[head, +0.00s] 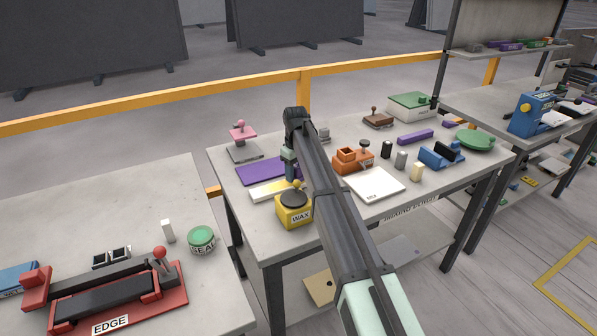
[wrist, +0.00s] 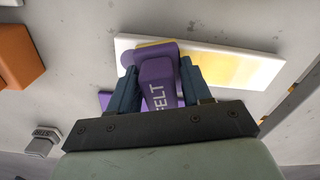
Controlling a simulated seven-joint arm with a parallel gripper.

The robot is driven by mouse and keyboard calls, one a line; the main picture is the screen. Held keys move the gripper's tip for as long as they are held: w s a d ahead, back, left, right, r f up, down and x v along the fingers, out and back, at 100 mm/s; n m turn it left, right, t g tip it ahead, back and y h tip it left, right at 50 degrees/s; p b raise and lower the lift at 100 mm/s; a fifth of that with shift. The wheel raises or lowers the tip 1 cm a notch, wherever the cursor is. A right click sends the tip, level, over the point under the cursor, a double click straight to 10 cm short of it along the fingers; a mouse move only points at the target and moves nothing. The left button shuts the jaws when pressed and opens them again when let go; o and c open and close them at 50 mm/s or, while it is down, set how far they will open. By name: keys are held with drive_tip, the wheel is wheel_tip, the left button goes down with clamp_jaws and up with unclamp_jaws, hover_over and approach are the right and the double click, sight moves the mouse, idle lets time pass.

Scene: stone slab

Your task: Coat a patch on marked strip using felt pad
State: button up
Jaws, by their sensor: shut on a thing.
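My gripper (wrist: 158,82) is shut on the purple felt pad (wrist: 157,88), its blue fingers on either side of the block marked FELT. The marked strip (wrist: 268,72), a long white bar, lies beside and partly behind the pad, with a yellow patch (wrist: 210,66) on its surface. I cannot tell whether the pad touches the strip. In the head view my gripper (head: 290,172) is over the middle table near the strip (head: 262,193), and my arm hides the pad and the strip's right end.
A yellow wax pot (head: 293,212) stands just in front of the strip, and a purple slab (head: 258,172) lies behind it. An orange holder (head: 353,161) and a white plate (head: 375,185) stand to the right. A pink-knobbed tool (head: 242,135) stands at the back left.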

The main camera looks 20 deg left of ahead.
drive_tip(key=shift+s+a, duration=4.6)
drive_tip(key=shift+s, duration=0.05)
drive_tip(key=shift+a+r, duration=0.1)
drive_tip(key=shift+r, duration=0.1)
wheel_tip(320, 180, up, 8)
drive_tip(key=shift+f, duration=0.15)
